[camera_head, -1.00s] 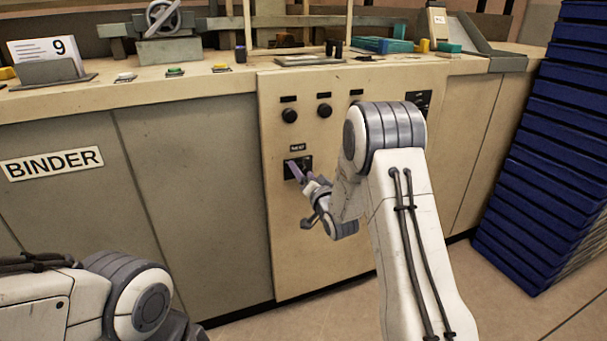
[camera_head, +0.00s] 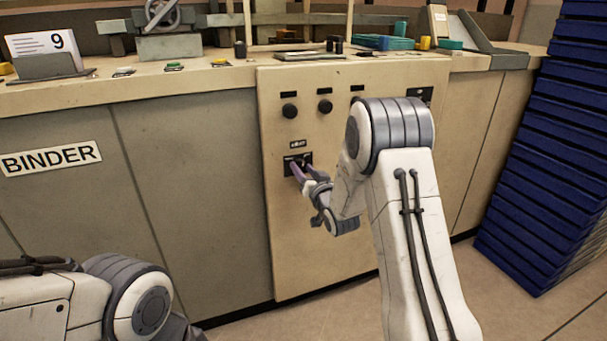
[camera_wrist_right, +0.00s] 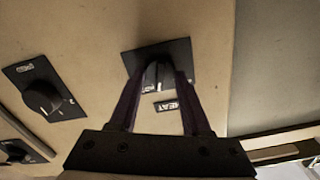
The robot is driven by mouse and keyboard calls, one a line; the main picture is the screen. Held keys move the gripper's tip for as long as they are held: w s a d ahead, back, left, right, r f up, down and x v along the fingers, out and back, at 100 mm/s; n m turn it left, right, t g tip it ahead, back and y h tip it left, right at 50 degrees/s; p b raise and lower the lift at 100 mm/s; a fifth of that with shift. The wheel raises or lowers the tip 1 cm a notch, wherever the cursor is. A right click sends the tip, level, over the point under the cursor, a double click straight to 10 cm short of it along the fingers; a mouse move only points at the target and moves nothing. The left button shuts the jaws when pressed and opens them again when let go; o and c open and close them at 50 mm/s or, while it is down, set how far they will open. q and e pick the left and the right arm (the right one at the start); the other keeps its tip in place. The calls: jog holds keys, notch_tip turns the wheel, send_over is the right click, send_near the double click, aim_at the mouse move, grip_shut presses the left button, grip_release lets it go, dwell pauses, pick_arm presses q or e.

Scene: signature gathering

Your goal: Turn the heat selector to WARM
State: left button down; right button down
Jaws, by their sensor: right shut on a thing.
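The heat selector (camera_wrist_right: 157,74) is a dark knob on a black plate (camera_wrist_right: 186,52) on the beige panel. A small HEAT label (camera_wrist_right: 172,105) is beside the plate in the right wrist view. My right gripper (camera_head: 297,166) is at this plate in the head view. Its two fingers (camera_wrist_right: 157,85) are shut on the knob, one on each side. The fingers hide part of the knob and plate, and I cannot read the setting. My left arm (camera_head: 90,300) shows at the lower left, but its gripper is out of view.
Two round black knobs (camera_head: 290,111) (camera_head: 325,107) sit higher on the beige panel (camera_head: 330,240). Another knob (camera_wrist_right: 44,98) is at the left in the right wrist view. The worktop (camera_head: 200,85) holds buttons and a 9 card (camera_head: 45,50). Blue stacked crates (camera_head: 550,150) stand at right.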

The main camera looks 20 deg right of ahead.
jog(key=n+b, duration=0.2)
jog(key=n, duration=0.3)
jog(key=shift+a+f+n+b, duration=0.1)
jog(key=shift+n+b, duration=0.2)
jog(key=shift+b, duration=0.1)
jog(key=n+b, duration=0.3)
jog(key=n, duration=0.2)
jog(key=shift+n, duration=0.4)
jog(key=shift+a, duration=0.1)
jog(key=shift+c, duration=1.9)
grip_release()
jog(key=s+p, duration=0.1)
jog(key=s, duration=0.9)
jog(key=shift+s+d, duration=0.2)
jog(key=shift+s, duration=0.1)
